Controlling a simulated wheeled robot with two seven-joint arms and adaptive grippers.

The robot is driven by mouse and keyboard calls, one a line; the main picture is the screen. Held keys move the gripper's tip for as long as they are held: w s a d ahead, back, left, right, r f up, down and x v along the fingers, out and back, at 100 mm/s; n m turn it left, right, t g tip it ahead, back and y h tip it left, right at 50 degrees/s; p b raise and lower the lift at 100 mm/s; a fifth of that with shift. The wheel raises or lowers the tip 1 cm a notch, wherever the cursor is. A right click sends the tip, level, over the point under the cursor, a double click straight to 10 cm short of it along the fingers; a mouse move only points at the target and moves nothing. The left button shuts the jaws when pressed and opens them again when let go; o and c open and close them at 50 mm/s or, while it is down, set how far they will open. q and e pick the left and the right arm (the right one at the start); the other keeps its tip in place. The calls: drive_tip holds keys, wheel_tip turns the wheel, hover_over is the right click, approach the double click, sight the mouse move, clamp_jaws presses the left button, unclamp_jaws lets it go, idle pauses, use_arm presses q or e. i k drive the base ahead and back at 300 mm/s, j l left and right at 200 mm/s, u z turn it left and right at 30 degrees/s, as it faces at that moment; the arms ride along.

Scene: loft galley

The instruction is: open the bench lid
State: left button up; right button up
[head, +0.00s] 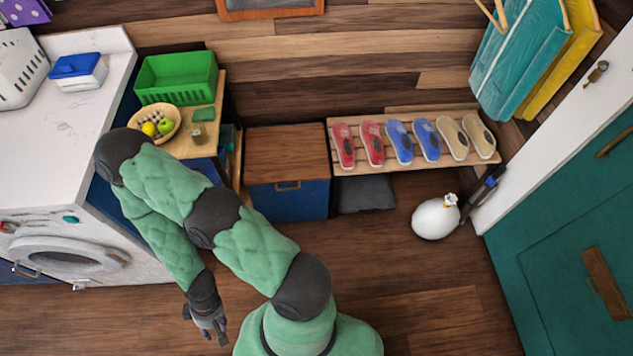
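The bench (288,205) is a low box with a dark blue front, standing against the back wall. Its brown wooden lid (287,152) lies flat and closed on top. A small handle (288,186) shows at the upper middle of the front, just below the lid's front edge.
A slatted rack (350,130) with several shoes stands right of the bench, with a dark flat item (366,194) beneath. Left are a washing machine (70,258) and a shelf with a green basket (177,77). A white goose-like ornament (435,219) stands on the floor.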

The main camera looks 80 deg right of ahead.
sight(289, 153)
drive_tip(key=z, duration=2.5)
drive_tip(key=i+j+z, duration=0.2)
drive_tip(key=j, duration=0.15)
drive_tip(key=i+j+z, duration=0.2)
drive_tip(key=j, duration=0.15)
drive_tip(key=i+j+z, duration=0.2)
drive_tip(key=j, duration=0.15)
drive_tip(key=k, duration=0.05)
